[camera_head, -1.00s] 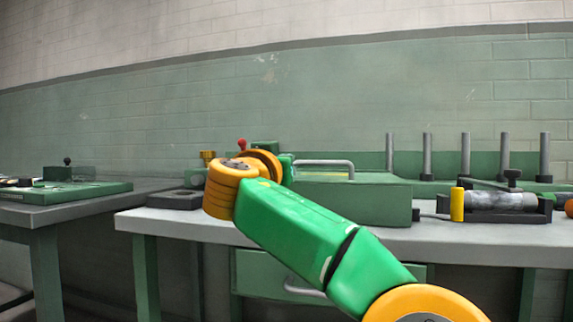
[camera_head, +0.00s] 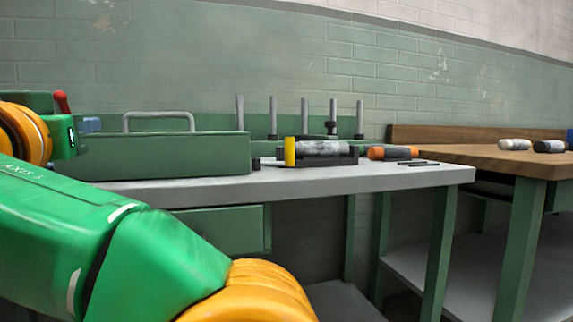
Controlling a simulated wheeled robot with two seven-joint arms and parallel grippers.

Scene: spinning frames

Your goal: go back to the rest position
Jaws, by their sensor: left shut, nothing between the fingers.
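My left arm comes in from the lower left, green with orange joints. My left gripper (camera_head: 90,125) is small and partly hidden behind the arm's orange wrist joint. It is shut and empty, seen in front of the left end of a green toolbox (camera_head: 190,155) with a grey handle. I cannot tell whether it is close to the box. My right gripper is out of view.
A grey-topped workbench (camera_head: 330,181) holds a black cradle with a grey cylinder (camera_head: 320,147) and yellow end, an orange-and-dark cylinder (camera_head: 392,153) and upright grey posts (camera_head: 304,117). A wooden-topped bench (camera_head: 480,156) stands right. A red knob (camera_head: 62,101) shows left.

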